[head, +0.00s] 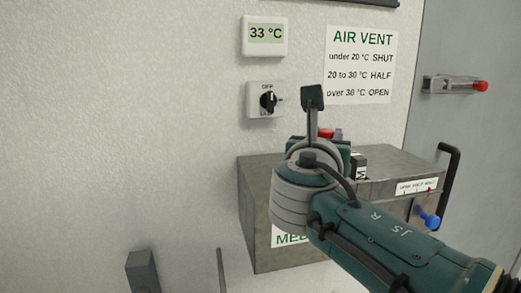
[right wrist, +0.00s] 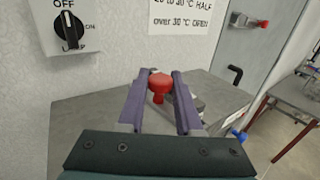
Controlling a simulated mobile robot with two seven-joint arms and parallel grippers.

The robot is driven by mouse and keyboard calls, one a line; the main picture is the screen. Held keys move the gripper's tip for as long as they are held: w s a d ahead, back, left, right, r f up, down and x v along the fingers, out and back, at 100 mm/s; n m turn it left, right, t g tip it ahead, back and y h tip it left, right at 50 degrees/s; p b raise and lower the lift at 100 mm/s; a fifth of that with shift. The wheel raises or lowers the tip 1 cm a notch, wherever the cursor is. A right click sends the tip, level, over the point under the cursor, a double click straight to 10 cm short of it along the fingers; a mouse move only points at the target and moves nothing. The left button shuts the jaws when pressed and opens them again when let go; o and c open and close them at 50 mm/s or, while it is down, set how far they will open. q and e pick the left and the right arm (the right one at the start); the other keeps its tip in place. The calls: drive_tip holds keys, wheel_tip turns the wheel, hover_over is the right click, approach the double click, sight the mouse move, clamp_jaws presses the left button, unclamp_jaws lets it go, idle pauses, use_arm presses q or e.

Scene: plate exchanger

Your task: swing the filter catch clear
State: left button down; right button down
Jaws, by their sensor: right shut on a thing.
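A red knob (right wrist: 160,82) stands above the top of a grey metal box (head: 262,205) on the wall. It looks like the grip of the filter catch, but no label on it can be read. My right gripper (right wrist: 159,90) has its two purple fingers on either side of the knob and is shut on it. In the head view the red knob (head: 325,133) shows only in part, behind my right wrist. The catch's lower part and pivot are hidden. My left gripper is not in view.
A blue knob (head: 430,219) and a black handle (head: 449,175) stick out at the box's right. A dial switch (head: 267,100), a 33 °C display (head: 265,34) and an AIR VENT sign (head: 361,65) are on the wall. A red-tipped door handle (head: 457,85) is at far right.

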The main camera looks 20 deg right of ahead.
drive_tip(key=shift+a+f+m+g+h+b, duration=0.15)
drive_tip(key=shift+m+g+h+b, duration=0.3)
drive_tip(key=shift+h+b, duration=0.1)
drive_tip(key=shift+a+f+m+g+h+b, duration=0.1)
drive_tip(key=shift+m+g+h+b, duration=0.25)
drive_tip(key=shift+g+h+b, duration=0.15)
drive_tip(key=shift+a+r+m+g+h+b, duration=0.1)
drive_tip(key=shift+m+g+h+b, duration=0.35)
drive_tip(key=shift+m, duration=0.05)
drive_tip(key=c, duration=0.6)
unclamp_jaws()
drive_tip(key=shift+r, duration=0.1)
drive_tip(key=shift+a, duration=0.1)
drive_tip(key=v, duration=1)
drive_tip(key=shift+b, duration=0.4)
